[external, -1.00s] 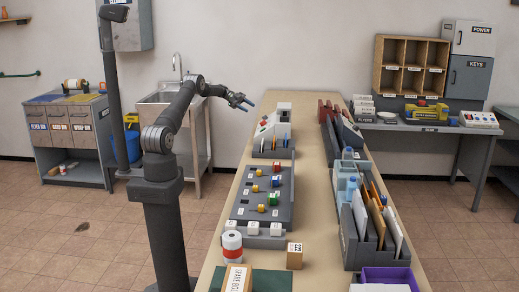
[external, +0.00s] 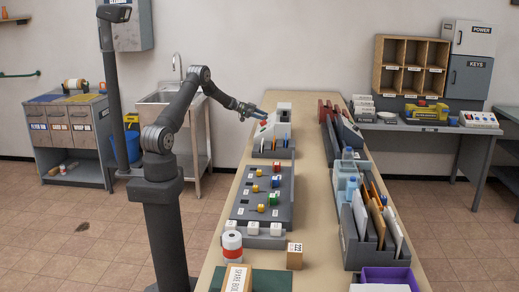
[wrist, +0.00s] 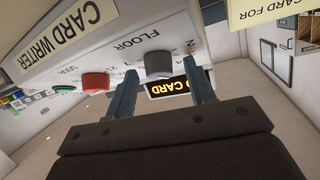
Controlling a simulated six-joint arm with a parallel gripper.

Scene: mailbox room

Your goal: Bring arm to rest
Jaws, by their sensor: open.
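My arm stands to the left of the long bench and reaches right over its far part. My gripper (external: 262,113) is open and empty, close to the left side of the card writer (external: 284,113). In the wrist view my two fingers (wrist: 163,78) are spread in front of the card writer's panel, which appears upside down. A grey knob (wrist: 158,65) shows between the fingers. A red button (wrist: 95,82) and a green button (wrist: 65,90) are to its left. A lit display (wrist: 172,88) reading "CARD" is partly covered by a finger. I cannot tell whether the fingers touch the knob.
A grey tray (external: 243,208) with small coloured pieces lies nearer on the bench. A sink (external: 158,97) stands behind my arm. The bench (external: 316,205) is bare along its middle strip.

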